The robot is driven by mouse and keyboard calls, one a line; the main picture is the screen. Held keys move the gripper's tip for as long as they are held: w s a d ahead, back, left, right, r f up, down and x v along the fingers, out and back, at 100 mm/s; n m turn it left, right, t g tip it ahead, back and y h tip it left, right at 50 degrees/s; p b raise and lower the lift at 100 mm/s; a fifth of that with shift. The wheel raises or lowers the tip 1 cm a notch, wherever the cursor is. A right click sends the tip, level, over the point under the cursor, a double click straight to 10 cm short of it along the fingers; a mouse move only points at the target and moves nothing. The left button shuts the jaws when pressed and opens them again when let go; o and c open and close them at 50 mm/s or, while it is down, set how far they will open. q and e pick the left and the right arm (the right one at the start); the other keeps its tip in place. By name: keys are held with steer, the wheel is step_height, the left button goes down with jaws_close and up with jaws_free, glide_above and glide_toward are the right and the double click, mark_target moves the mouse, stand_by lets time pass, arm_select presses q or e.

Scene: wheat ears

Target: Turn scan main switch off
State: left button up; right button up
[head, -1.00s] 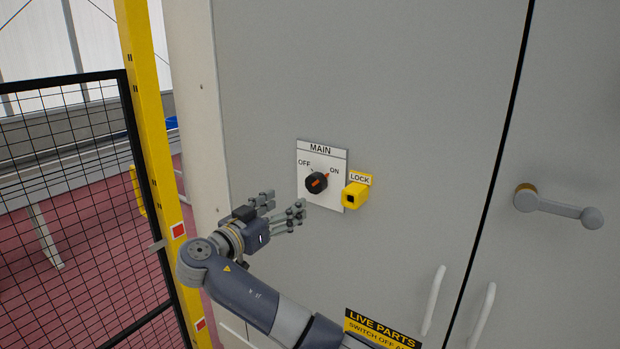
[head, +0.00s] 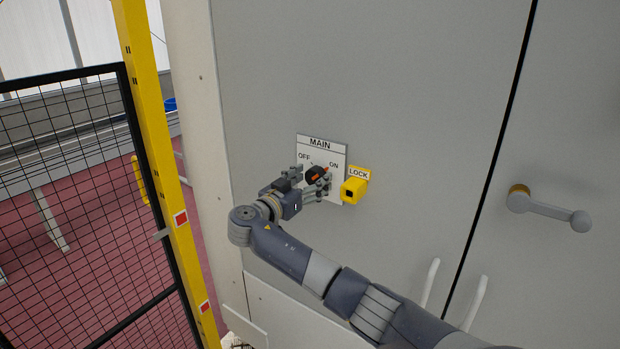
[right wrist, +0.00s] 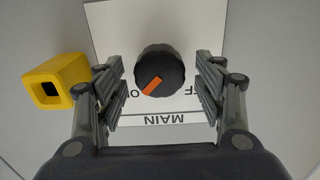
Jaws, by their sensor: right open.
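The main switch is a round black knob (head: 315,174) with an orange pointer mark, on a white plate (head: 321,144) marked MAIN, OFF and ON. In the head view the orange mark points toward ON. My right gripper (head: 311,180) is open at the plate, with its fingers on either side of the knob. In the right wrist view the knob (right wrist: 159,72) sits between the open fingers, with gaps on both sides, and the plate appears upside down. My left gripper is not in view.
A yellow lock block (head: 354,190) sticks out just right of the plate, close to my right fingers. The grey cabinet door (head: 420,110) around it is flat. A lever handle (head: 548,207) is farther right. A yellow post (head: 150,130) and mesh fence (head: 70,200) stand left.

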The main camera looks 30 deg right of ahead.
steer(key=c, duration=1.1)
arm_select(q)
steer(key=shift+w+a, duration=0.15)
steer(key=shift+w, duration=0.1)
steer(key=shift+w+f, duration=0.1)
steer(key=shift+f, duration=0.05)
